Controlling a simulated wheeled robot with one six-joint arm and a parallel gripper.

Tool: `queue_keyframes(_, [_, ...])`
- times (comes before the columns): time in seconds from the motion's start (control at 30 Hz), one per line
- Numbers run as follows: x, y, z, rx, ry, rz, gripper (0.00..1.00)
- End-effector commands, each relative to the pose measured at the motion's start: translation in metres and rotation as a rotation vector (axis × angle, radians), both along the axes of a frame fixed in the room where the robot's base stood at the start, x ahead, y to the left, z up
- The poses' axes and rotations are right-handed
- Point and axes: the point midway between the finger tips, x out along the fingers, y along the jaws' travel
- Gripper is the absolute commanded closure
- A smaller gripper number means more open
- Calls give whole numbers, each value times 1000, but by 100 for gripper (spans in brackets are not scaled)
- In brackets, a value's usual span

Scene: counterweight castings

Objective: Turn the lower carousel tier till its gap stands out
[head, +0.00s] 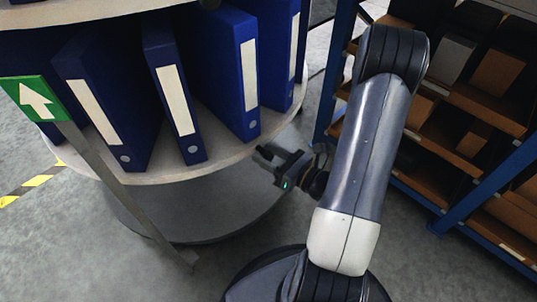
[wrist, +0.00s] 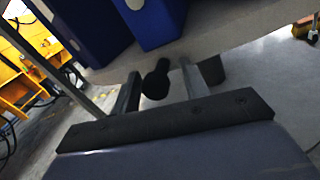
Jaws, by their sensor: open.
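The lower carousel tier (head: 225,160) is a pale round shelf at left in the head view. It bears several blue binders (head: 225,75) with white spine labels, standing at uneven spacing. No wide gap shows on the visible side; the far side is hidden. My gripper (head: 268,164) is open beside the tier's right edge. In the wrist view, a dark knob with a round end (wrist: 156,84) sits between my spread fingers (wrist: 160,90), near the tier's edge (wrist: 225,38). Clear space shows on both sides of it, and the fingers are not closed on it.
A green sign with a white arrow (head: 35,98) stands on a grey post (head: 125,190) in front of the tier. The upper tier (head: 70,12) is overhead. A blue-framed rack with orange bins (head: 495,70) stands at right. Grey floor is open between them.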

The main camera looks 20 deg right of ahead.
Motion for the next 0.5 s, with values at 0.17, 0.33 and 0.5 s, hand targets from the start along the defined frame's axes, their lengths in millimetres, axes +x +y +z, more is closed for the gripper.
queue_keyframes(0.17, [-3,-3,0,0,0,-2,57])
queue_keyframes(0.33, [-15,-12,0,0,2,-6,57])
queue_keyframes(0.5, [-33,-23,1,0,0,-7,57])
